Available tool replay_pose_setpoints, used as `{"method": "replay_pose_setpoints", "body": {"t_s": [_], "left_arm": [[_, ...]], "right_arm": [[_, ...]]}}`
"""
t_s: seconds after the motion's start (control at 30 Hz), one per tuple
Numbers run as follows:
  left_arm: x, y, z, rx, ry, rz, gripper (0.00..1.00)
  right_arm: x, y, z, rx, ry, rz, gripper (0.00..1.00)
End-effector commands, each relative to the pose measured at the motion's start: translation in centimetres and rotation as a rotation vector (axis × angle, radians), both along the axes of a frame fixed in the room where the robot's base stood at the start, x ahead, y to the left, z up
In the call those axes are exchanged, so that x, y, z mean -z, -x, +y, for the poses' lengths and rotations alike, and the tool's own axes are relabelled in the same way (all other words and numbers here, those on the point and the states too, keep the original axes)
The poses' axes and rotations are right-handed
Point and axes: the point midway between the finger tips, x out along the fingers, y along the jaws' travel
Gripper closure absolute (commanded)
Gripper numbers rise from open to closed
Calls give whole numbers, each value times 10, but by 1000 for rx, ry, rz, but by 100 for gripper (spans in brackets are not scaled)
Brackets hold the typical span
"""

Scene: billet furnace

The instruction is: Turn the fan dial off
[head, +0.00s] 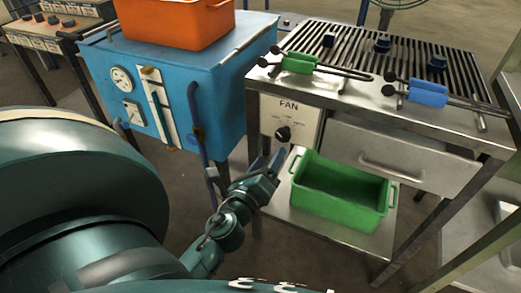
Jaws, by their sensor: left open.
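The fan dial (283,133) is a round black knob on a pale panel (304,121) marked FAN, on the front of the steel table. The marks around the knob are too small to read. My left gripper (270,160) is open and empty, just below and to the left of the dial. It looks apart from the dial, though the depth gap is hard to judge. My right gripper is out of view.
A green bin (340,197) stands on the table's lower shelf. A drawer (398,160) is right of the panel. Green-handled tongs (300,62) and blue-handled tongs (428,93) lie on the tabletop. A blue furnace (215,92) carrying an orange bin (178,22) stands left.

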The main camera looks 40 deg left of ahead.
Motion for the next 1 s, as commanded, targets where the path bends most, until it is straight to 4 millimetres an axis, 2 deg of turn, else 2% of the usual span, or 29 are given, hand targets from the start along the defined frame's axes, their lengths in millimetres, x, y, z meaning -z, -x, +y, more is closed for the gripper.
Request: {"method": "replay_pose_setpoints", "body": {"t_s": [0.03,0.1,0.3,0.9,1.0], "left_arm": [[5,11,-3,0,3,2,41],[5,22,-5,-1,2,2,41],[2,39,-10,1,2,0,41],[0,41,-10,1,1,-1,41],[-9,41,-10,1,1,-1,41]], "right_arm": [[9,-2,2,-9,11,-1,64],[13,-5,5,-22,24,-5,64],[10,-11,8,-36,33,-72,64],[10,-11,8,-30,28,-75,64],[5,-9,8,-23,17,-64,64]]}}
